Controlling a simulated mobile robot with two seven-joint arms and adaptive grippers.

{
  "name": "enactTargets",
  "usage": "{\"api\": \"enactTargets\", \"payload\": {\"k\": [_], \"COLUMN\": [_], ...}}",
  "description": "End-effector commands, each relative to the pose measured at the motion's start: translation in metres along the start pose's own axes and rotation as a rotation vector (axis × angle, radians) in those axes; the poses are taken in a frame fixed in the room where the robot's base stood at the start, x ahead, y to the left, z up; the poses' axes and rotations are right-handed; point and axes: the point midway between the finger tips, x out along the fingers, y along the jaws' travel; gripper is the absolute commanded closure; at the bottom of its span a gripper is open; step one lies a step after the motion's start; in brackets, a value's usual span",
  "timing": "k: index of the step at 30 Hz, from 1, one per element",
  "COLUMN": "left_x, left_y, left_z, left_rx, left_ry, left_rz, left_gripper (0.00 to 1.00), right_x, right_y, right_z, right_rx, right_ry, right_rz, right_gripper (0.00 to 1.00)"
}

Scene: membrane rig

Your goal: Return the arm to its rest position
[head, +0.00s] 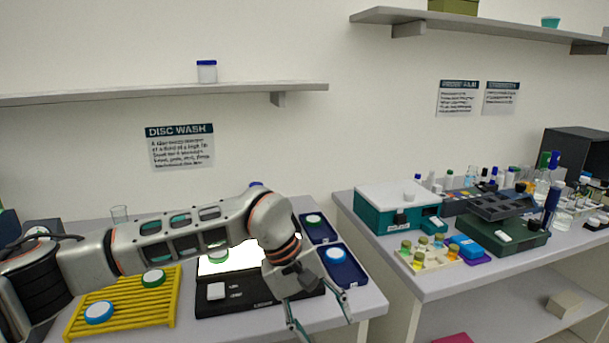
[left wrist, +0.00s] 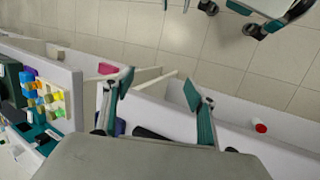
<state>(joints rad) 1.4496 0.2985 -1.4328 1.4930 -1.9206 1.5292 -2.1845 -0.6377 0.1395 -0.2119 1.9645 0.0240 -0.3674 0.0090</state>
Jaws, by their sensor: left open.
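My left arm (head: 170,240) comes in from the left in the head view and reaches over the left bench. Its gripper (head: 318,318) hangs at the bench's front right edge, fingers pointing down, open and empty. The left wrist view shows the two spread fingers (left wrist: 160,92) with the floor and bench edges beyond them and nothing between them. My right gripper is not seen in the head view.
Under the arm are a yellow rack (head: 75,322) with round discs, a lit black device (head: 225,306) and blue trays (head: 352,272). A gap separates this bench from the right bench (head: 400,283), which holds a teal-white machine (head: 385,200) and glassware. Shelves (head: 300,88) are above.

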Motion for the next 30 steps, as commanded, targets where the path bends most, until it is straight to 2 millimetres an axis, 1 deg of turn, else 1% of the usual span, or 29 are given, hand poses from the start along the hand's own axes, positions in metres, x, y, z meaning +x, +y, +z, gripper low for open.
{"api": "enactTargets", "payload": {"k": [1,2,3,6,8,10,12,14,17,20,23,26,27,29,30], "left_x": [0.019,0.027,0.035,0.046,0.046,0.042,0.033,0.025,0.008,-0.007,-0.015,-0.016,-0.014,-0.008,-0.002], "left_y": [0.009,0.016,0.026,0.052,0.066,0.081,0.094,0.102,0.111,0.110,0.098,0.075,0.062,0.040,0.022], "left_z": [0.025,0.039,0.057,0.099,0.120,0.138,0.150,0.155,0.153,0.138,0.113,0.083,0.070,0.051,0.039], "left_rx": [-0.055,-0.095,-0.154,-0.317,-0.425,-0.560,-0.703,-0.831,-1.054,-1.287,-1.525,-1.765,-1.862,-2.005,-2.099], "left_ry": [-0.090,-0.142,-0.215,-0.402,-0.519,-0.655,-0.795,-0.916,-1.123,-1.333,-1.544,-1.762,-1.851,-1.985,-2.074], "left_rz": [0.063,0.103,0.158,0.285,0.353,0.428,0.494,0.545,0.616,0.674,0.717,0.746,0.754,0.765,0.770], "left_gripper": [0.43,0.43,0.43,0.43,0.43,0.43,0.43,0.43,0.43,0.43,0.43,0.43,0.43,0.43,0.43], "right_x": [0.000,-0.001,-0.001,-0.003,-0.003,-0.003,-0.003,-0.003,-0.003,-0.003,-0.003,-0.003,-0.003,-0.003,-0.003], "right_y": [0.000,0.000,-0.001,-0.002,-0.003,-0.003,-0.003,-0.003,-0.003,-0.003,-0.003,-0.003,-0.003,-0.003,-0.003], "right_z": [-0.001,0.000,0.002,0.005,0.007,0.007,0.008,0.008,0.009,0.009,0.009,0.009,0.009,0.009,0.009], "right_rx": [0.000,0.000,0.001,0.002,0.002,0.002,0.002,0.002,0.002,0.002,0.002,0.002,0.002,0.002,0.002], "right_ry": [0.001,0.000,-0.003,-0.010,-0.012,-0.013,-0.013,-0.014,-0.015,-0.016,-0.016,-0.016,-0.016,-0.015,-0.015], "right_rz": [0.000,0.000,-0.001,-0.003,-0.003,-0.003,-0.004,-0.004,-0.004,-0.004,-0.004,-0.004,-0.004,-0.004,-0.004], "right_gripper": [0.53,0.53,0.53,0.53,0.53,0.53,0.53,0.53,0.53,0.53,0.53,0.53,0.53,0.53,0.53]}}
